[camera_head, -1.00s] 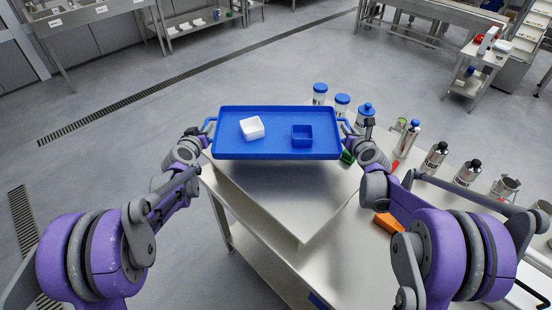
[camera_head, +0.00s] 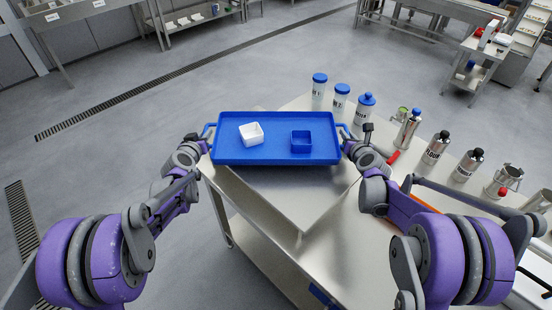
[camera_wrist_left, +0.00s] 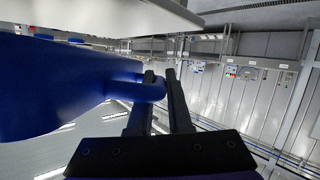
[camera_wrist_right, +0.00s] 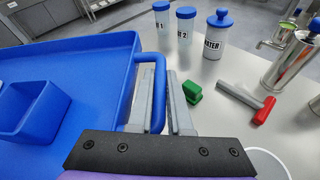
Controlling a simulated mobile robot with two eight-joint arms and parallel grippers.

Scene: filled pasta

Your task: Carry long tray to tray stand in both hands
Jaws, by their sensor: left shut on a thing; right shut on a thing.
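The long blue tray (camera_head: 275,155) is held level between my two grippers, over the far left end of the steel table. It carries a white square container (camera_head: 251,133) on its left half and a blue square container (camera_head: 301,141) on its right half. My left gripper (camera_head: 205,137) is shut on the tray's left handle, seen also in the left wrist view (camera_wrist_left: 152,90). My right gripper (camera_head: 346,137) is shut on the right handle, which shows between its fingers in the right wrist view (camera_wrist_right: 160,95). No tray stand can be made out for certain.
The steel table (camera_head: 335,245) lies below and to the right. Blue-lidded jars (camera_head: 341,98), steel bottles (camera_head: 435,148) and a red-handled tool (camera_wrist_right: 250,98) stand or lie on it, with a green block (camera_wrist_right: 192,92) near my right gripper. Open floor (camera_head: 130,155) lies left.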

